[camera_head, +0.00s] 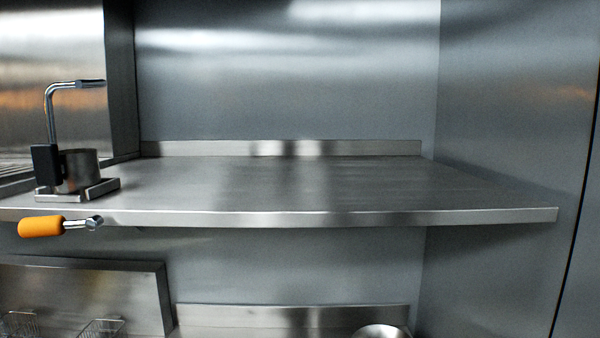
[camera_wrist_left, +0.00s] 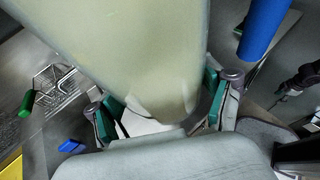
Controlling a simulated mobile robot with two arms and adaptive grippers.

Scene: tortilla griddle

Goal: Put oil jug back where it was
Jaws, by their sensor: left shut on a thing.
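The oil jug (camera_wrist_left: 130,45) is a large pale, yellowish, translucent body that fills the upper middle of the left wrist view. My left gripper (camera_wrist_left: 162,108) is shut on its narrower near end, with a green-padded finger on each side. The jug's other end runs out of the picture. Neither the jug nor my left gripper shows in the head view. A dark jointed part (camera_wrist_left: 302,78) at the right edge of the left wrist view may be my right gripper; its jaws cannot be made out.
In the head view a steel shelf (camera_head: 300,185) is mostly bare. A metal holder with a small pot (camera_head: 80,168) stands at its left end. An orange-handled tool (camera_head: 42,227) sticks out before its edge. Wire baskets (camera_head: 102,328) and a round metal bowl (camera_head: 380,331) are below.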

